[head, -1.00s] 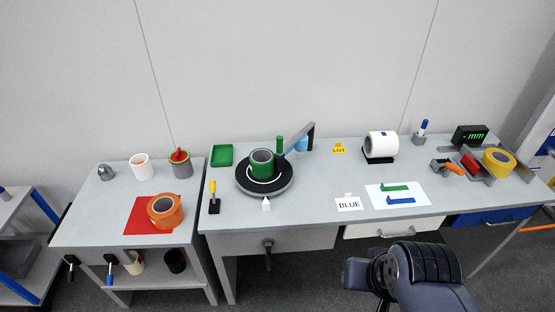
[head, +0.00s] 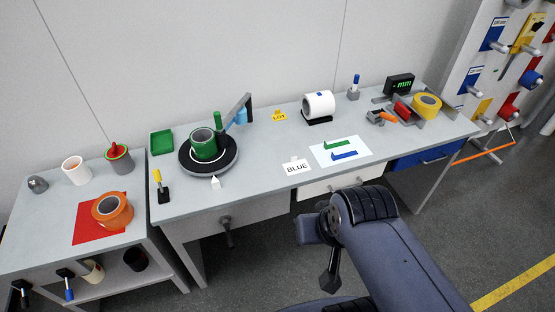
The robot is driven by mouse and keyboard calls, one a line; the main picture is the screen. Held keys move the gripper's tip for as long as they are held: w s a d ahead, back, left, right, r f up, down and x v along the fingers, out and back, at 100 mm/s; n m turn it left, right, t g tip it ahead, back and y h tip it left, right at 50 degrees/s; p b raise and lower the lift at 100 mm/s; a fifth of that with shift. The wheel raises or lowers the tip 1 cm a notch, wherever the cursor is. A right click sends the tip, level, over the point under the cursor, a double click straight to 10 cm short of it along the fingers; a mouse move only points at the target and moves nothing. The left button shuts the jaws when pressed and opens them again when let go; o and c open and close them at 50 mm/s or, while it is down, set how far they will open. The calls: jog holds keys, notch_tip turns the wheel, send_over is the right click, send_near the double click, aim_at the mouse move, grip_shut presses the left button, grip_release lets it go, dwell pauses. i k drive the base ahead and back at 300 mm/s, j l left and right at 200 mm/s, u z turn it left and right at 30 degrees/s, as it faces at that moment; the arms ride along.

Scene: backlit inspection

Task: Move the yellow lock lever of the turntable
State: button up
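The turntable (head: 229,166) is a black round disc on the left part of the long bench. A green ring-shaped roll (head: 204,143) stands on it inside a white ring. The yellow lock lever (head: 157,177) stands left of the turntable, upright with a slight tilt, on a small black base (head: 164,195). A white pointed marker (head: 216,182) sits at the turntable's front edge. My gripper (head: 331,272) shows only partly, as a dark piece below my arm, in front of the bench and far to the right of the lever. I cannot see its fingers clearly.
A lower side table at left holds an orange roll (head: 112,210) on a red sheet (head: 88,233), plus cups. A grey post with an angled arm (head: 238,108) stands behind the turntable. Drawer handles stick out in front.

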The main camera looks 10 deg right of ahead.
aim_at(156, 173)
jog(key=i+j+u, duration=0.3)
jog(key=i+j, duration=0.55)
